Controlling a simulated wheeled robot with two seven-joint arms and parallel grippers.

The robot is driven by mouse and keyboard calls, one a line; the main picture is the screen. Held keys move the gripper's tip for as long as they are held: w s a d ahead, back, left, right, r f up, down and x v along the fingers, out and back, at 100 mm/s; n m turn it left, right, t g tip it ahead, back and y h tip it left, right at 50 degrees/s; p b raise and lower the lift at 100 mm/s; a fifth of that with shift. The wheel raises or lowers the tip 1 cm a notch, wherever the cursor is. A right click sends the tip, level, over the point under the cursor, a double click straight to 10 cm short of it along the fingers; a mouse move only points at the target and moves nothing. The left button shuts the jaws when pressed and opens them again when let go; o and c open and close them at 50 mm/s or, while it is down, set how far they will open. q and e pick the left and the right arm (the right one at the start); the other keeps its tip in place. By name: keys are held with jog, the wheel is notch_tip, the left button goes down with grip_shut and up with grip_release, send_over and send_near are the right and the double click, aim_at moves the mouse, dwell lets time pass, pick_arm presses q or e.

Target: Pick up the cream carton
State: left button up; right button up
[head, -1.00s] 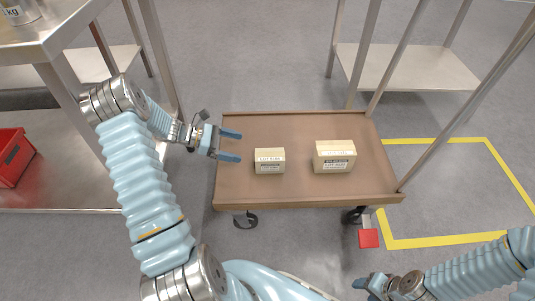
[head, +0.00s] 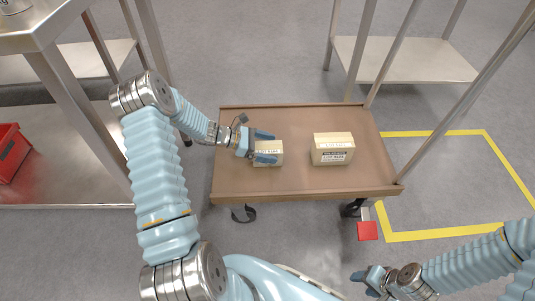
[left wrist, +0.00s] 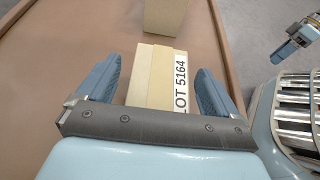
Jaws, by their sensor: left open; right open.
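Two cream cartons sit on a brown cart top (head: 300,185). The smaller left carton (head: 269,157) is partly hidden by my left gripper (head: 265,147) in the head view. My left gripper is open, with its fingers on either side of this carton. In the left wrist view, the carton (left wrist: 152,78) with a "LOT 5164" label lies between the open fingers (left wrist: 155,90); contact cannot be told. The larger right carton (head: 333,149) stands apart to the right and also shows at the top of the left wrist view (left wrist: 167,17). My right gripper (head: 366,283) is low, away from the cart.
Metal posts (head: 390,55) rise near the cart's right and back sides. A steel table (head: 60,150) with a red bin (head: 10,152) stands at the left. A shelf (head: 400,60) is at the back right. Yellow floor lines (head: 445,235) lie to the right.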

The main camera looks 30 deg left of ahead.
pick_arm(q)
jog(key=c, duration=1.2)
jog(key=shift+r, duration=0.1)
jog(key=shift+r, duration=0.55)
jog(key=d+r, duration=0.1)
jog(key=r, duration=0.1)
jog(key=d+r+p, duration=0.1)
jog(key=r, duration=0.1)
jog(key=d+r, duration=0.2)
jog(key=r, duration=0.1)
jog(key=shift+s+d, duration=0.1)
jog(key=shift+s, duration=0.1)
jog(key=d+r, duration=0.4)
jog(key=d, duration=0.5)
jog(key=shift+s+d+r, duration=0.4)
jog(key=shift+s, duration=0.05)
